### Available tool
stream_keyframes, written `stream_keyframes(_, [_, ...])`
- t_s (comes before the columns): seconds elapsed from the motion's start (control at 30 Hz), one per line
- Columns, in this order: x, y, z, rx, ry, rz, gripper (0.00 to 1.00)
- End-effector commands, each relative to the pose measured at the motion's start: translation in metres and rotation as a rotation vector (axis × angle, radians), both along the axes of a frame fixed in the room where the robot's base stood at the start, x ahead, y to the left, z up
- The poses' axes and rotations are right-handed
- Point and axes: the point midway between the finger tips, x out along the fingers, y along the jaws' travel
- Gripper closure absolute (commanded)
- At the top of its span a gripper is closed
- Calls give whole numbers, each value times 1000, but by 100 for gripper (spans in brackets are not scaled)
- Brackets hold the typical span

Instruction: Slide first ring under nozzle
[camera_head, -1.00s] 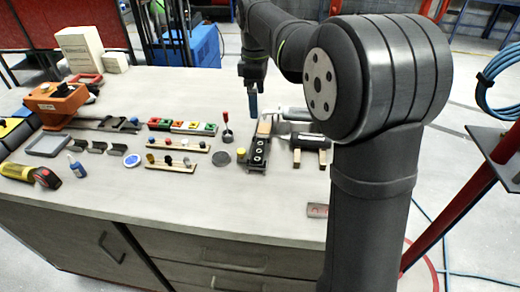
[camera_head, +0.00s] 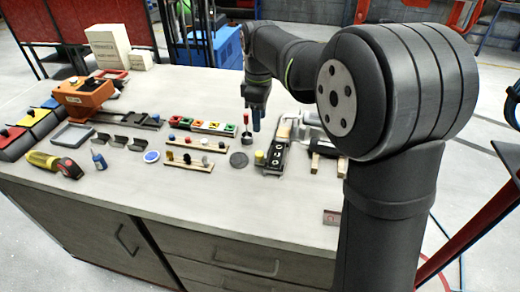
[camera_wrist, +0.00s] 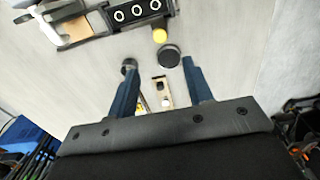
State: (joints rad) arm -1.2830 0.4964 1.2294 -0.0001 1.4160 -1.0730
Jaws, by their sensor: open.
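A black holder (camera_head: 271,161) with several light-rimmed rings lies on the bench, left of a grey-and-silver tool (camera_head: 312,120) on wooden blocks. In the wrist view the holder (camera_wrist: 112,15) is at the top edge, partly cut off. The tool's body (camera_wrist: 50,20) is at the top left there. I cannot make out which part is the nozzle. My gripper (camera_head: 257,122) has blue fingers and hangs over the bench behind the holder, beside a red-handled tool (camera_head: 246,122). In the wrist view my gripper (camera_wrist: 158,76) is open, its fingers apart with nothing between them.
A yellow peg (camera_wrist: 159,35) and a dark disc (camera_wrist: 170,56) are near the holder. Wooden strips with coloured pegs (camera_head: 190,163) and a row of coloured blocks (camera_head: 202,126) lie to the left. An orange device (camera_head: 82,95) stands at far left. The bench front is clear.

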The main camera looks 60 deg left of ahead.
Motion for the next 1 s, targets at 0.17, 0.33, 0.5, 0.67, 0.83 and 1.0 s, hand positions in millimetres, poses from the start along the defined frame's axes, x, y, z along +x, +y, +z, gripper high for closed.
stream_keyframes(0.17, [0, -1, -41, -4, 1, 0, 53])
stream_keyframes(0.33, [0, -1, -78, -3, 1, 0, 53])
stream_keyframes(0.5, [0, 0, -106, -1, 0, 0, 53])
stream_keyframes(0.67, [0, 0, -120, -1, 1, 0, 53])
stream_keyframes(0.83, [0, 0, -124, 0, 0, 0, 53])
stream_keyframes(1.0, [0, 0, -124, 0, 0, 0, 53])
